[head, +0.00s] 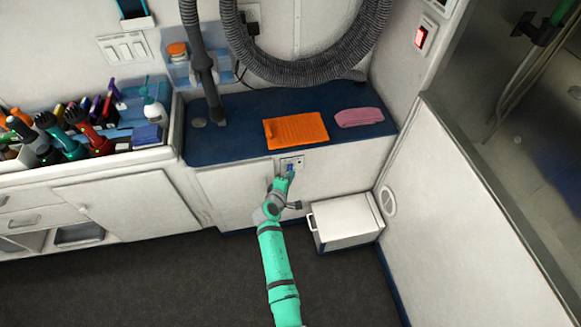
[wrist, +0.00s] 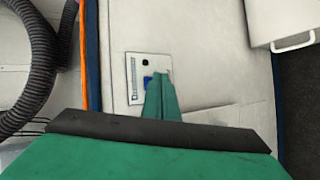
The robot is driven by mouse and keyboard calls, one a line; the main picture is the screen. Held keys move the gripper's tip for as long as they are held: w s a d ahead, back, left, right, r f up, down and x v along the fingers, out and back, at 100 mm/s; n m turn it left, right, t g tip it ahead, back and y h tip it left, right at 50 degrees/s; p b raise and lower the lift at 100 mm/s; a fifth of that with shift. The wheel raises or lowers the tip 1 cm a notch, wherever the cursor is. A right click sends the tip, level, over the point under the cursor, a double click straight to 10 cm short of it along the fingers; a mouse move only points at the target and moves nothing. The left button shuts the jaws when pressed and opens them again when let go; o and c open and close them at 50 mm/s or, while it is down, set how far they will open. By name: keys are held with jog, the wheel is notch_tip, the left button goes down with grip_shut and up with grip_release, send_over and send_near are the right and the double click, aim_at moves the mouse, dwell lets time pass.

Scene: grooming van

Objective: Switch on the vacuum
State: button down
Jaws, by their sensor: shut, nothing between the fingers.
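A small pale switch plate (wrist: 137,95) is set in the white front panel under the blue counter, and it also shows in the head view (head: 299,161). It carries a blue rocker (wrist: 148,81) and a small dark spot. My gripper (wrist: 160,76) is shut and empty, its green fingertips at the plate, right beside the blue rocker and partly covering it. I cannot tell whether they touch it or which way it is set. In the head view my gripper (head: 284,179) reaches up to the plate. A grey ribbed vacuum hose (head: 300,72) hangs coiled on the wall above the counter.
An orange towel (head: 296,130) and a pink towel (head: 359,117) lie on the blue counter (head: 240,133). A white box with a handle (head: 345,222) stands on the floor right of my arm. A lit red switch (head: 420,37) is on the right wall. Dark floor (head: 160,285) is clear at left.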

jog(key=shift+w, duration=0.1)
jog(key=shift+w+r, duration=0.1)
jog(key=shift+w, duration=0.25)
jog(key=shift+w+a, duration=0.1)
jog(key=shift+w, duration=0.25)
dwell(0.8)
jog(key=shift+s, duration=0.1)
jog(key=shift+s, duration=0.7)
jog(key=shift+s+d+f, duration=0.15)
jog(key=shift+s+d, duration=0.05)
jog(key=shift+s, duration=0.6)
jog(key=shift+s+d+f, duration=0.15)
jog(key=shift+s+d, duration=0.1)
jog(key=shift+s, duration=0.55)
jog(key=shift+s+d+f, duration=0.15)
jog(key=shift+s+d, duration=0.05)
jog(key=shift+s, duration=0.6)
